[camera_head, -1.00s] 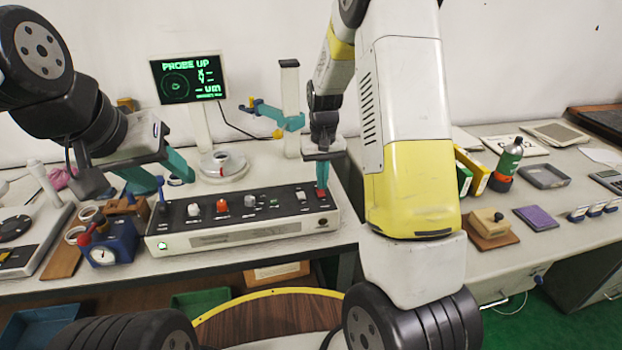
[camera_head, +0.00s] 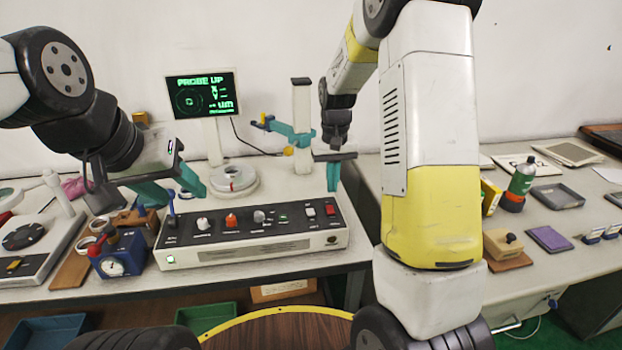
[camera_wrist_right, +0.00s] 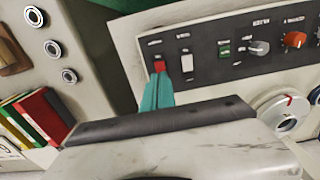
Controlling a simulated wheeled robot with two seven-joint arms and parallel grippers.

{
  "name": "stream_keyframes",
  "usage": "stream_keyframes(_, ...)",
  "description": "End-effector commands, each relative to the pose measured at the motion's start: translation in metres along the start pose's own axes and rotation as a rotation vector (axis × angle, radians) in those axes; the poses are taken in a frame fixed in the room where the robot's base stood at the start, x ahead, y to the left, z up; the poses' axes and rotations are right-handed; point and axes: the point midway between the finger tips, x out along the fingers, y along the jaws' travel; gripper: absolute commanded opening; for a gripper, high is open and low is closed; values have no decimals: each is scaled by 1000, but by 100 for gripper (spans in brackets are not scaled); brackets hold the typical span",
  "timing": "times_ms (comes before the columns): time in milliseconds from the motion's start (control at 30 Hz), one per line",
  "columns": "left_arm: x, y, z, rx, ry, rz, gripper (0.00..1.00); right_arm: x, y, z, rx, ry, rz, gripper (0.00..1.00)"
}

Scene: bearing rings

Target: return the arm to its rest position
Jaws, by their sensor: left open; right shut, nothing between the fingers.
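My right gripper (camera_head: 333,177) is shut and empty, with its teal fingers pointing down above the right end of the control box. In the right wrist view its closed fingertips (camera_wrist_right: 159,68) show in front of the box near the red button (camera_wrist_right: 159,66); in the head view they are clear of the panel. My left gripper (camera_head: 178,195) is open and empty at the left end of the box, near the blue lever (camera_head: 171,207). The control box (camera_head: 250,246) has several knobs and switches.
A screen (camera_head: 203,94) reading "PROBE UP" stands behind, beside a round stage (camera_head: 234,180) and a post with a teal probe arm (camera_head: 292,133).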

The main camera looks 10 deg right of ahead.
Motion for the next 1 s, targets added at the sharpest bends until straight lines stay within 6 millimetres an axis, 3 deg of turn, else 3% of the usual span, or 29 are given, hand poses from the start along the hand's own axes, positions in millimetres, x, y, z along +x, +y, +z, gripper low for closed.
stream_keyframes(167, 0, 0, 0, 0, 0, 0, 49, -45, -3, 23, 8, 73, -44, 0)
stream_keyframes(300, 0, 0, 0, 0, 0, 0, 49, -93, -8, 59, 8, 164, -91, 0)
stream_keyframes(500, 0, 0, 0, 0, 0, 0, 49, -143, -15, 121, 2, 296, -142, 0)
stream_keyframes(633, 0, 0, 0, 0, 0, 0, 49, -164, -20, 163, -6, 382, -161, 0)
stream_keyframes(800, 0, 0, 0, 0, 0, 0, 49, -175, -26, 209, -15, 479, -171, 0)
stream_keyframes(1000, 0, 0, 0, 0, 0, 0, 49, -176, -30, 236, -22, 539, -170, 0)
